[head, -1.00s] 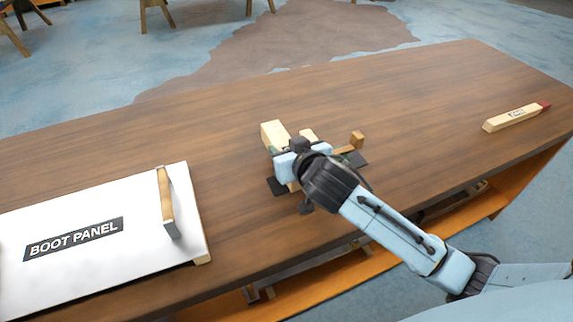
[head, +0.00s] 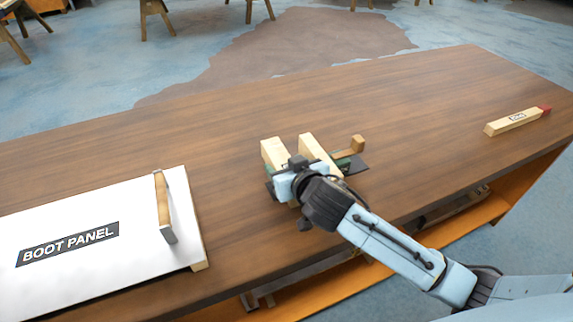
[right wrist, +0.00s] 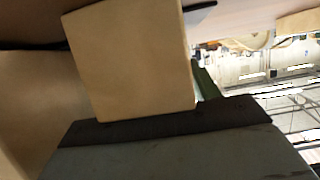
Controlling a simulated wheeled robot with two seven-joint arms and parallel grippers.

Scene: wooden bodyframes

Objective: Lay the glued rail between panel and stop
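The white boot panel (head: 120,225), lettered BOOT PANEL, lies at the left of the table in the head view. A light wooden rail with a red end (head: 515,121) lies at the far right. My right gripper (head: 287,178) is low at mid-table, beside two pale wooden pieces: a left one (head: 273,152) and a right one (head: 318,152). A pale wooden block (right wrist: 132,60) fills much of the right wrist view, above a dark bar. The fingertips are hidden, so I cannot tell whether they grip anything. Which piece is the glued rail or the stop is unclear.
A small wooden block on an arm (head: 352,148) sits right of the pale pieces, by a dark plate.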

